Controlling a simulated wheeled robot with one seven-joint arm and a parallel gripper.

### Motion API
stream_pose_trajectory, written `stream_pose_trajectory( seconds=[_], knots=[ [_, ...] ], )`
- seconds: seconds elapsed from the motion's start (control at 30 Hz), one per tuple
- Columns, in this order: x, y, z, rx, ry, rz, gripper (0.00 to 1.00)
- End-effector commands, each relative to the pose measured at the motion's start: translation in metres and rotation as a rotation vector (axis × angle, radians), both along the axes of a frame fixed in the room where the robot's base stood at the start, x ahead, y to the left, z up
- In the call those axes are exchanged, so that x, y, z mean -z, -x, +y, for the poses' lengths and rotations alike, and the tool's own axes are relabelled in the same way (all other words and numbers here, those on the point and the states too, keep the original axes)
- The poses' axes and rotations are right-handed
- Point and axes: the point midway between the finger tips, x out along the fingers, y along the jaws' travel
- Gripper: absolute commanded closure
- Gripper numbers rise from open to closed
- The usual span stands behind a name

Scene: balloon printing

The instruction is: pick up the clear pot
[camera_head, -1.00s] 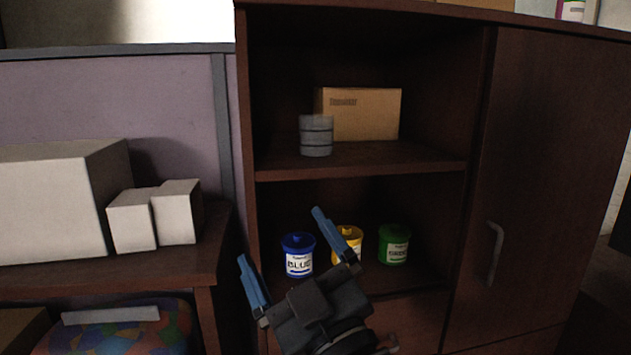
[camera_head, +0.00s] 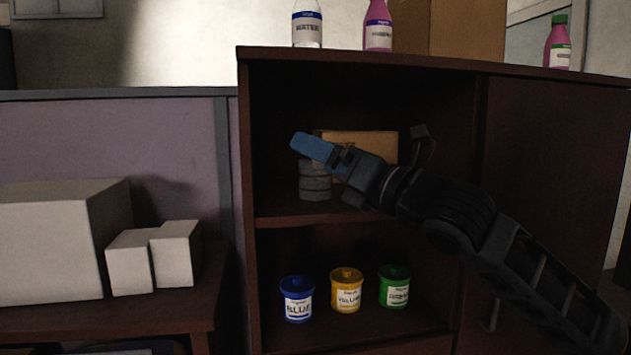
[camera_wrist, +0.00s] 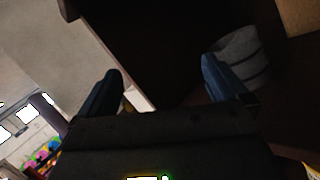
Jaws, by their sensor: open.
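The clear pot (camera_head: 314,183) is a greyish see-through cylinder with bands. It stands upright on the upper shelf of the dark cabinet, in front of the cardboard box. My gripper (camera_head: 308,147) is in front of the shelf, its blue finger crossing over the top of the pot in the head view. In the wrist view my gripper (camera_wrist: 158,85) is open with nothing between its fingers. The pot (camera_wrist: 243,60) shows there at the right, just beyond the right finger and outside the gap. I cannot tell whether that finger touches it.
A cardboard box (camera_head: 376,145) stands behind the pot. Blue (camera_head: 297,300), yellow (camera_head: 346,291) and green (camera_head: 394,287) jars stand on the lower shelf (camera_head: 345,333). Bottles stand on the cabinet top. White boxes (camera_head: 60,240) sit on a desk at the left.

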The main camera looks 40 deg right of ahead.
Motion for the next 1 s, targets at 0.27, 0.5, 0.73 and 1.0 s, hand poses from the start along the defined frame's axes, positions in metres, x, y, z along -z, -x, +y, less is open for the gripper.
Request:
stream_pose_trajectory(
  seconds=[0.27, 0.5, 0.73, 1.0],
  knots=[
    [0.039, 0.016, -0.063, 0.168, 0.388, 0.207, 0.00],
    [0.047, 0.009, -0.077, 0.197, 0.466, 0.257, 0.00],
    [0.046, -0.026, -0.078, 0.196, 0.465, 0.255, 0.00],
    [0.047, -0.046, -0.079, 0.198, 0.463, 0.255, 0.00]
  ],
)
